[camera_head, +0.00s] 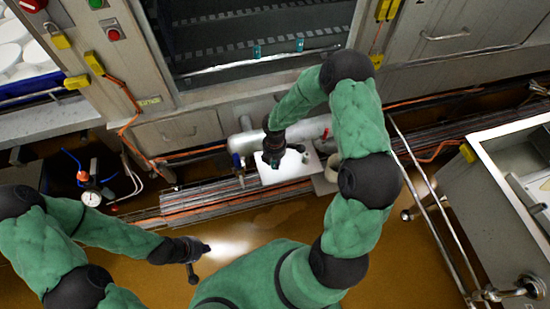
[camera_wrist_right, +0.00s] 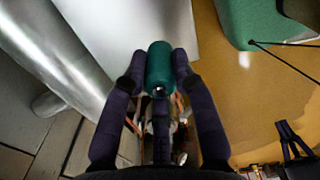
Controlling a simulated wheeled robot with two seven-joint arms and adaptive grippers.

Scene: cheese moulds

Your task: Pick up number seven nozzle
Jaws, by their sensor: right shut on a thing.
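In the right wrist view, a dark green cylinder (camera_wrist_right: 160,68), which I take to be the nozzle, sits between the two dark fingers of my right gripper (camera_wrist_right: 159,72). The gripper is shut on it; a small dark hole shows in its near end. No number is readable on it. In the head view my right gripper (camera_head: 272,158) points down over a bright white block (camera_head: 285,172) by the pipes, and the nozzle is not clearly visible there. My left gripper (camera_head: 203,248) is low over the brown floor, away from the nozzle; its finger opening is unclear.
A large silver pipe (camera_wrist_right: 60,50) lies left of my right gripper in the wrist view. A pressure gauge (camera_head: 92,198) stands at left. Bundled pipes run across the floor; the brown floor (camera_head: 400,270) is open.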

